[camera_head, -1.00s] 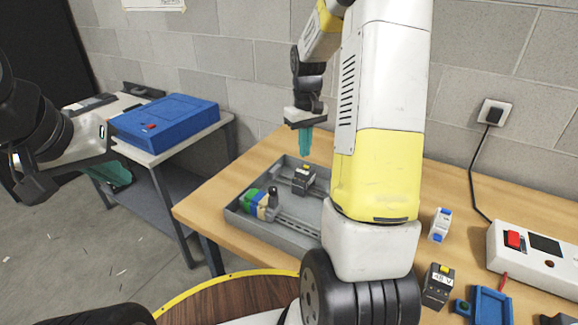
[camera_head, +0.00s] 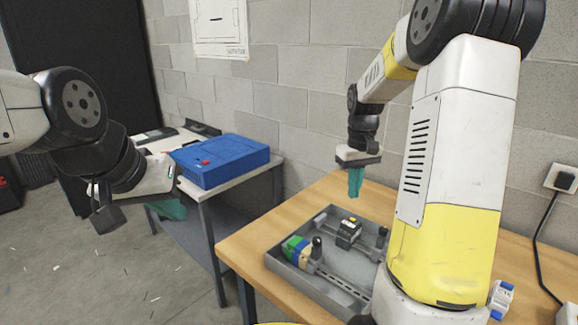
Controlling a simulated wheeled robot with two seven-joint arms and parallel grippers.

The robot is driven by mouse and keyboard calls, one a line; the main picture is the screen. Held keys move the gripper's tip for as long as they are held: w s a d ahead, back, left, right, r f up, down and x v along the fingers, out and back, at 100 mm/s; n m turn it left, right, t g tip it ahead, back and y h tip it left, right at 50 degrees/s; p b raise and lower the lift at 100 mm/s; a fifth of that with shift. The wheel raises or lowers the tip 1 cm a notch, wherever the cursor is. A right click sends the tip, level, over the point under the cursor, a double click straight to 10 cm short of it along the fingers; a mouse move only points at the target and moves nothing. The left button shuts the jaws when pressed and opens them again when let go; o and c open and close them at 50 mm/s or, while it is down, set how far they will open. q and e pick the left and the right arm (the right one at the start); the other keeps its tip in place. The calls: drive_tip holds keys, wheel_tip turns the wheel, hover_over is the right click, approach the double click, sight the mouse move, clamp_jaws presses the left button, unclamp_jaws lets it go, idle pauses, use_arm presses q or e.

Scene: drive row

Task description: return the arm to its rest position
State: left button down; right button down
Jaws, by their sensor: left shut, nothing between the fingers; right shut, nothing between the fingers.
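My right arm rises at the right of the head view, with its forearm bent back to the left. My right gripper (camera_head: 355,183) points down with teal fingers shut and empty, above the far side of the grey tray (camera_head: 287,274). It is apart from the things in the tray. My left gripper (camera_head: 168,209) is at the left, in front of the side table, with its teal fingers partly hidden behind its own wrist. It is shut and holds nothing.
The tray on the wooden table (camera_head: 252,236) holds a black block with a yellow top (camera_head: 348,233), a rail and green, blue and beige terminal pieces (camera_head: 297,250). A blue case (camera_head: 222,162) lies on the side table. A wall socket (camera_head: 563,178) is at the right.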

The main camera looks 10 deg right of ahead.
drive_tip(key=s+a+r+t, duration=0.2)
drive_tip(key=s+a+r, duration=0.2)
drive_tip(key=s, duration=0.3)
drive_tip(key=s+a+r+m+t+y, duration=0.1)
drive_tip(key=s+a+r+t, duration=0.1)
drive_tip(key=s, duration=0.5)
drive_tip(key=s+a+r+t+y, duration=0.1)
drive_tip(key=s+a+r+t, duration=0.1)
drive_tip(key=s+a+r, duration=0.3)
drive_tip(key=s, duration=0.2)
drive_tip(key=shift+s+a+r+m, duration=0.3)
drive_tip(key=shift+a, duration=0.05)
